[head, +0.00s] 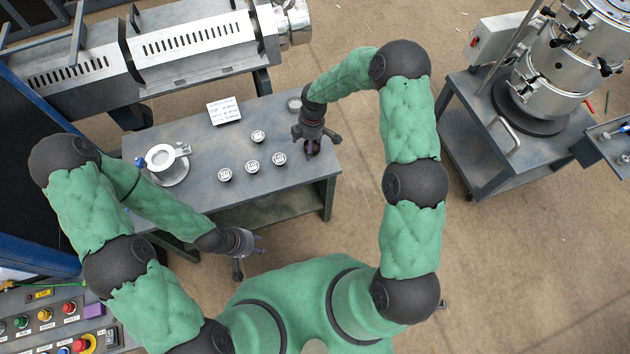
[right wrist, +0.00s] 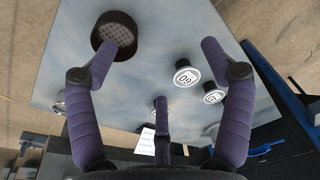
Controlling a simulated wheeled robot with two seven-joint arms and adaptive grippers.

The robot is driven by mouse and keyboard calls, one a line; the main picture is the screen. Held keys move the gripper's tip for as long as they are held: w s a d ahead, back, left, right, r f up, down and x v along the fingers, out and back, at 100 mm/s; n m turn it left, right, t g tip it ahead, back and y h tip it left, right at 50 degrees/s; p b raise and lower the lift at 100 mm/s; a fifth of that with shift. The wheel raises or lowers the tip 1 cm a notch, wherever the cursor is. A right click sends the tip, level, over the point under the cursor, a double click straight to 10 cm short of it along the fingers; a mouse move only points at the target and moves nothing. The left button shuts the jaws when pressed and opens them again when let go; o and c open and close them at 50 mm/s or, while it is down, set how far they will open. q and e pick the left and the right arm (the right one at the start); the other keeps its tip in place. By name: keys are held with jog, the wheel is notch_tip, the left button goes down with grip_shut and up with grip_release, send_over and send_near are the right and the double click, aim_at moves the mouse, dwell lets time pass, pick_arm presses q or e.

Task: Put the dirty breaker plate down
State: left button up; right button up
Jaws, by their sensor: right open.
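The dirty breaker plate (right wrist: 117,36), a dark brown round rim with a perforated face, rests on the table near a corner in the right wrist view. My right gripper (right wrist: 163,48) is open above the table. Its left finger overlaps the plate's lower edge in that view; I cannot tell if they touch. In the head view my right gripper (head: 312,150) is over the table's right end and largely hides the plate. My left gripper (head: 252,246) is off the table's front edge, holding nothing that I can see; its finger opening is unclear.
Several labelled round pieces (head: 252,167) stand mid-table (head: 215,195). A white ring fixture (head: 165,162) stands left. An extruder barrel (head: 190,45) runs behind; a cart (head: 480,135) stands right.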

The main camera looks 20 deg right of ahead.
jog(key=s+a+f+m+y, duration=0.1)
jog(key=s+f+m, duration=0.1)
jog(key=s+m, duration=0.4)
jog(key=s+a+f+m, duration=0.2)
jog(key=s+m, duration=0.4)
jog(key=s, duration=0.6)
jog(key=s+a+f+m+y, duration=0.1)
jog(key=s+a+f+m, duration=0.1)
jog(key=s+m, duration=0.3)
jog(key=s, duration=0.4)
jog(key=shift+f+m+t+y, duration=0.3)
jog(key=shift+f+m, duration=0.05)
jog(key=shift+m, duration=0.05)
